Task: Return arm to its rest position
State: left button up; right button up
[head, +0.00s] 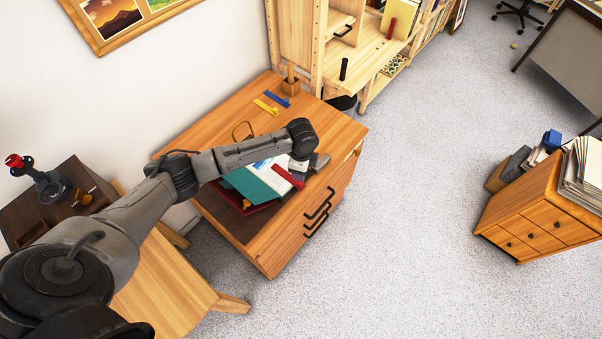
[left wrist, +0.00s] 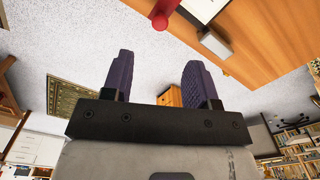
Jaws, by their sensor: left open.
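My left arm (head: 240,155) reaches in from the left in the head view and stretches over the wooden desk (head: 345,133). Its far joint bends above the desk's right part. In the left wrist view my left gripper (left wrist: 157,78) shows two dark purple fingers spread wide with nothing between them. Beyond them are the carpet and a distant wooden cabinet (left wrist: 170,96). In the head view I cannot clearly make out the fingers. My right arm and gripper are not in view.
Under the arm lie a teal folder (head: 248,183), a red object (head: 286,174) and papers. A wooden chair (head: 170,285) stands before the desk. A shelf unit (head: 370,45) stands behind, a drawer cabinet (head: 535,215) at right. Carpet between them is clear.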

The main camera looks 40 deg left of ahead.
pick_arm(q)
jog(key=shift+r, duration=1.6)
